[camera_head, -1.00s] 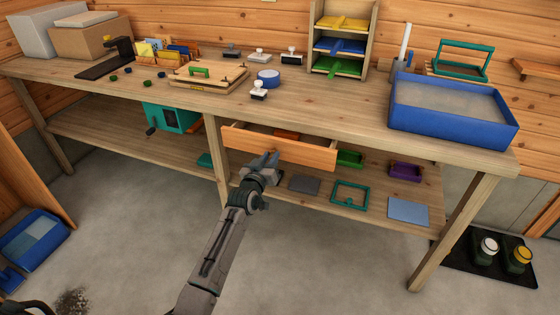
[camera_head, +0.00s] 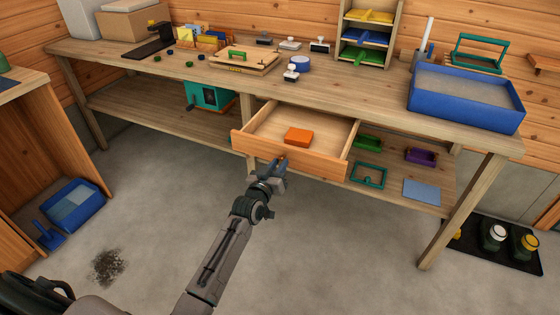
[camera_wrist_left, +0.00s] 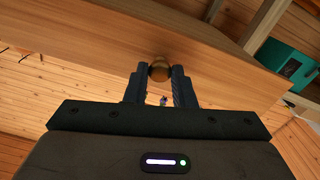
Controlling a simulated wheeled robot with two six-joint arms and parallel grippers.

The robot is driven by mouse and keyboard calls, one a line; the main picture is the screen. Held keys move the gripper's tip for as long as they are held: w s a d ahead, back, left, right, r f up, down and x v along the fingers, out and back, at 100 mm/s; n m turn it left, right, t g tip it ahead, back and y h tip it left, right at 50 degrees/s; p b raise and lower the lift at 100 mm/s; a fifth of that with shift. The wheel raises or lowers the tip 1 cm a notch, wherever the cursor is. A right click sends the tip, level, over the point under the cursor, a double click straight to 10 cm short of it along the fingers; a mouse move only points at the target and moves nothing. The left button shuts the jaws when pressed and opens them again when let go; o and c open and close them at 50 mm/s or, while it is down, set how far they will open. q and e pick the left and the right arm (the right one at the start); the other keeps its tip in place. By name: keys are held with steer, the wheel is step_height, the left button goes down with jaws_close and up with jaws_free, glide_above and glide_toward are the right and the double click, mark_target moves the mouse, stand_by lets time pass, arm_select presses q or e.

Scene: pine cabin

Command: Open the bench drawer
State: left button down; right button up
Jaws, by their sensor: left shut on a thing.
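The bench drawer (camera_head: 318,164) stands well out from under the bench top (camera_head: 345,91), and its inside shows. An orange box (camera_head: 298,136) lies in it. My left gripper (camera_head: 281,166) is at the middle of the drawer front. In the left wrist view the two dark fingers of my left gripper (camera_wrist_left: 160,80) are shut on a round brass-coloured knob (camera_wrist_left: 159,68) on the drawer front (camera_wrist_left: 110,55). In the head view the gripper hides most of the knob. My right gripper is not in view.
A blue sand tray (camera_head: 465,105) stands on the bench at right. The lower shelf (camera_head: 150,110) holds a teal box (camera_head: 208,97) and, at right, a purple tray (camera_head: 421,156). Jars stand on a black mat (camera_head: 482,252). The floor before the bench is clear apart from a dark spill (camera_head: 109,266).

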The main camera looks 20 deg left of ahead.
arm_select(q)
steer(key=shift+s, duration=0.1)
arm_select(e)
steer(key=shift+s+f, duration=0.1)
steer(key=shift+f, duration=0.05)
arm_select(q)
steer(key=c, duration=1.2)
jaws_free()
steer(key=shift+s, duration=0.1)
steer(key=shift+s, duration=0.25)
steer(key=s+p, duration=0.1)
steer(key=s, duration=0.9)
steer(key=shift+a, duration=0.2)
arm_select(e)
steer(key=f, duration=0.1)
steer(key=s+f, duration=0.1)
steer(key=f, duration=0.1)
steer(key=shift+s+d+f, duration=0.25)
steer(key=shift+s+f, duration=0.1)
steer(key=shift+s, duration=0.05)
